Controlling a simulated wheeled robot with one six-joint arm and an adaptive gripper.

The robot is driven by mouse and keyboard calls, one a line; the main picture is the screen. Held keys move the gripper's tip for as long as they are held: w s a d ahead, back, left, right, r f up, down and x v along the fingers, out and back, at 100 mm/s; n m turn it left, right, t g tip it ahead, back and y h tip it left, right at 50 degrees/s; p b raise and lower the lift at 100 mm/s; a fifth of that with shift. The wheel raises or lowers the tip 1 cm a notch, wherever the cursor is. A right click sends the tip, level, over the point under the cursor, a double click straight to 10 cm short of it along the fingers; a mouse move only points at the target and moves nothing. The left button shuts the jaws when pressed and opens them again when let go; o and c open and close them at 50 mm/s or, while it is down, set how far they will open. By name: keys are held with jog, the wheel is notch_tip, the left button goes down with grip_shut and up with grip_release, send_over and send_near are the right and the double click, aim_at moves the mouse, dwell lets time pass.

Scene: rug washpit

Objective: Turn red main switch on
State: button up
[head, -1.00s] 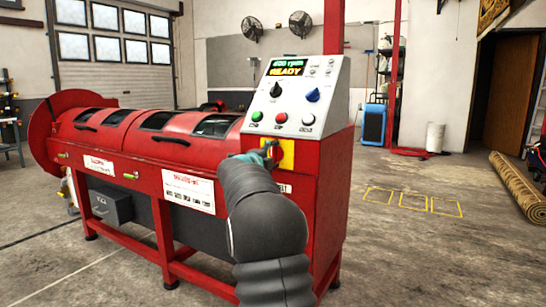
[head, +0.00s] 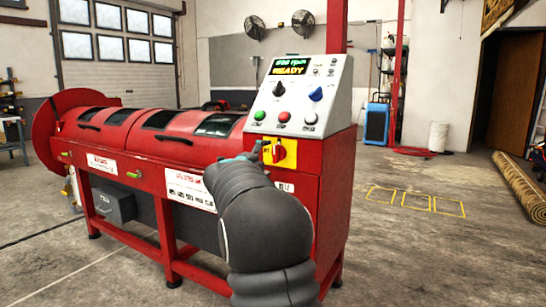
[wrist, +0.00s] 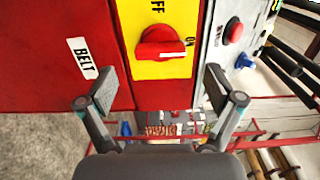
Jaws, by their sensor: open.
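The red main switch (head: 281,153) is a rotary knob on a yellow plate on the upright red end of the machine, below the grey control panel. In the wrist view the knob (wrist: 160,45) lies between my fingers and a little beyond them, apart from both. Its white mark points to the right, towards the "ON" lettering; "OFF" is partly cut off at the top. My gripper (wrist: 160,86) is open and empty. In the head view my gripper (head: 256,152) is just left of the switch, partly hidden by my arm.
The control panel (head: 298,98) has a lit display reading "READY", knobs and green, red and white buttons. A "BELT" label (wrist: 84,57) is beside the left finger. The red drum machine (head: 130,140) extends left. Floor to the right is clear up to a rolled rug (head: 520,188).

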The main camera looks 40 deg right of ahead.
jog(key=v, duration=0.5)
jog(key=shift+s+a, duration=0.15)
jog(key=shift+a, duration=0.15)
